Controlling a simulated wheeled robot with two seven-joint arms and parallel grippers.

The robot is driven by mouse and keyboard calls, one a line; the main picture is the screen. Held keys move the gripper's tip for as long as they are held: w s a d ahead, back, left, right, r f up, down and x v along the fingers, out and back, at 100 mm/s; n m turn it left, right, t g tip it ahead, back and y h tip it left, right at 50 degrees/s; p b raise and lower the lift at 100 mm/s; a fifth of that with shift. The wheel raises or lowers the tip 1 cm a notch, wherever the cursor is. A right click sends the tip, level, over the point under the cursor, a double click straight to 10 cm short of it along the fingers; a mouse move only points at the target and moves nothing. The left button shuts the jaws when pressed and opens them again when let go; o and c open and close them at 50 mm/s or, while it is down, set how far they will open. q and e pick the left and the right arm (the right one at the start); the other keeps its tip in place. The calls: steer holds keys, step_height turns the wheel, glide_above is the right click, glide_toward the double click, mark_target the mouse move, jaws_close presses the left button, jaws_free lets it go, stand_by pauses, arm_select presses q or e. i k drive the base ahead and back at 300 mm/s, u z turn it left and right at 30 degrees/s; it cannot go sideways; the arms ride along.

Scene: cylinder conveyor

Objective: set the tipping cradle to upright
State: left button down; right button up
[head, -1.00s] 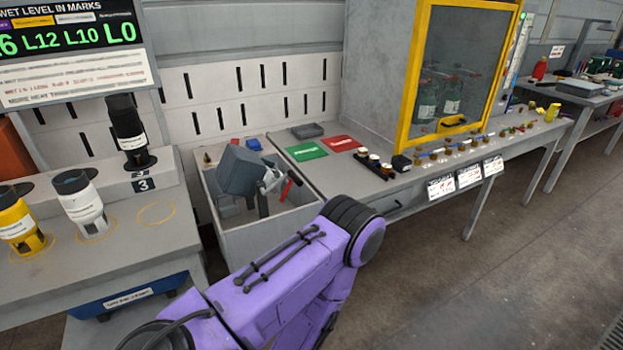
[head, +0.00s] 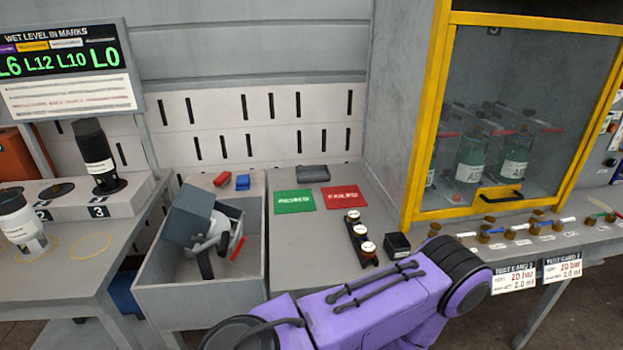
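The tipping cradle (head: 188,214) is a grey box-like holder in the open grey bin between the two benches. It sits tilted, not upright. A light metal bracket with dark parts (head: 211,240) and a red lever (head: 238,248) are at its right side. One purple arm of mine crosses the bottom of the head view, in front of the bin and the middle bench. Its gripper is not visible, and neither is the other gripper. Nothing of mine is seen touching the cradle.
The grey bin (head: 200,303) has raised walls around the cradle. Green (head: 294,202) and red (head: 339,198) mats lie on the bench. A yellow-framed cabinet (head: 424,130) stands right. A black-topped cylinder (head: 94,155) stands left.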

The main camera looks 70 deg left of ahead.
mark_target(189, 216)
steer(key=i, duration=0.95)
steer(key=u, duration=2.6)
